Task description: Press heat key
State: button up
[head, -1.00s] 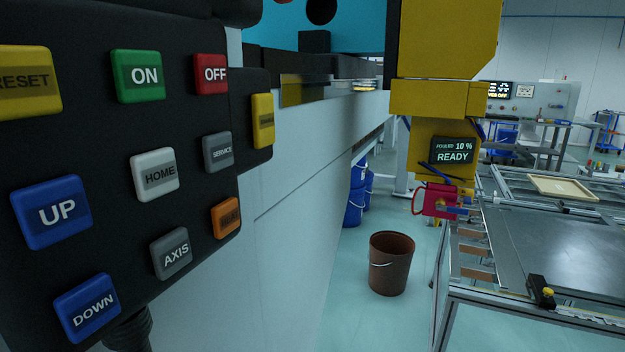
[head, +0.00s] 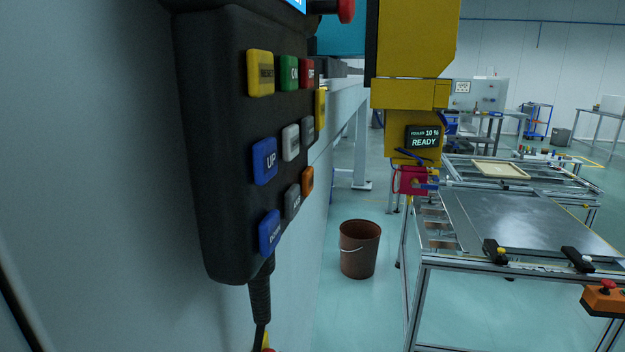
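A black control pendant (head: 215,150) hangs on the grey wall at the left, seen at a steep angle. Its coloured keys face right. I see a yellow RESET key (head: 260,73), a green ON key (head: 289,73), a red OFF key (head: 308,73), a blue UP key (head: 265,161) and a blue DOWN key (head: 270,233). An orange key (head: 307,181) and another yellow key (head: 320,106) sit at the far edge; their labels cannot be read. I cannot make out a key marked heat. My gripper is not in view.
A red knob (head: 346,10) juts from the pendant's top. A cable (head: 260,300) hangs below it. A brown bucket (head: 359,249) stands on the floor. A yellow machine head (head: 411,90) with a READY display hangs beside a metal-framed table (head: 515,226). Floor between is clear.

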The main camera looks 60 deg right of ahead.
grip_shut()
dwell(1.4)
